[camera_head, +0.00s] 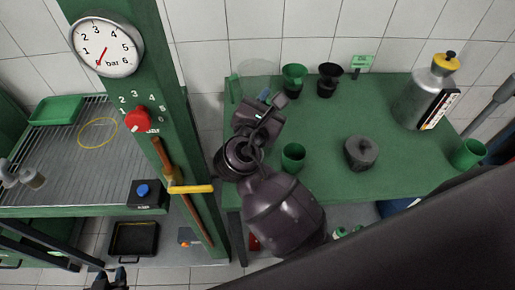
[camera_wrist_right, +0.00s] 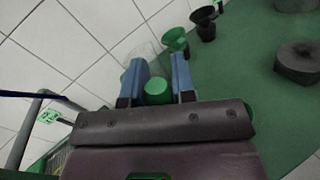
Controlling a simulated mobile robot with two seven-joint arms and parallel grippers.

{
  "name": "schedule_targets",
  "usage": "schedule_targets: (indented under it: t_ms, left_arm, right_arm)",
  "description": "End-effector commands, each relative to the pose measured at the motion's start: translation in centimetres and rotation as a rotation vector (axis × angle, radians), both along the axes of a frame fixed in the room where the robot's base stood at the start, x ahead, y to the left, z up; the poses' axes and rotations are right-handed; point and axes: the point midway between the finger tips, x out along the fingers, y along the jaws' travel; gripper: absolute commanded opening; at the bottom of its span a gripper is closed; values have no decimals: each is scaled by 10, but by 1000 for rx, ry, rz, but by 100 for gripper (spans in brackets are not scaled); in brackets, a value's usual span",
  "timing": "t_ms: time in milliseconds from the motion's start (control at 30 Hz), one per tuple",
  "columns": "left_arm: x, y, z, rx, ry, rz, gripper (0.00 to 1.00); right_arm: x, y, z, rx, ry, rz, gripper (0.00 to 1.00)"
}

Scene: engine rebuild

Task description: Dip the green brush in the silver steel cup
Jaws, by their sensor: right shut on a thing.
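My right gripper (camera_head: 268,103) is over the back left of the green table. In the right wrist view, its blue fingers (camera_wrist_right: 158,80) are closed around a green round-ended piece (camera_wrist_right: 158,92), which fits the green brush's handle; no bristles show. I cannot surely pick out the silver steel cup. A small silvery vessel (camera_head: 8,174) sits at the left edge of the rack, partly cut off by the frame. My left gripper (camera_head: 110,277) is at the bottom left, fingers apart and empty.
The green table (camera_head: 400,180) holds a green funnel (camera_head: 293,76), a black funnel (camera_head: 328,79), green cups (camera_head: 293,157) and (camera_head: 468,153), a dark lidded pot (camera_head: 361,153) and a silver yellow-capped can (camera_head: 425,95). A green post with a gauge (camera_head: 106,46) stands left.

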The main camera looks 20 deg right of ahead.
Motion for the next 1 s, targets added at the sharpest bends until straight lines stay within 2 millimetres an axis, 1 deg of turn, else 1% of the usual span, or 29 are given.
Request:
schedule_targets:
  t_ms: [467, 567, 767, 1000]
  left_arm:
    - [0, 0, 1, 0, 0, 0, 36]
    - [0, 0, 5, 0, 1, 0, 36]
    - [-2, 0, 19, 0, 8, 0, 36]
    - [-1, 0, 18, 0, 5, 0, 36]
  right_arm:
    - [0, 0, 1, 0, 0, 0, 1]
    - [0, 0, 6, 0, 0, 0, 1]
    - [0, 0, 22, 0, 1, 0, 1]
    - [0, 0, 38, 2, -2, 1, 1]
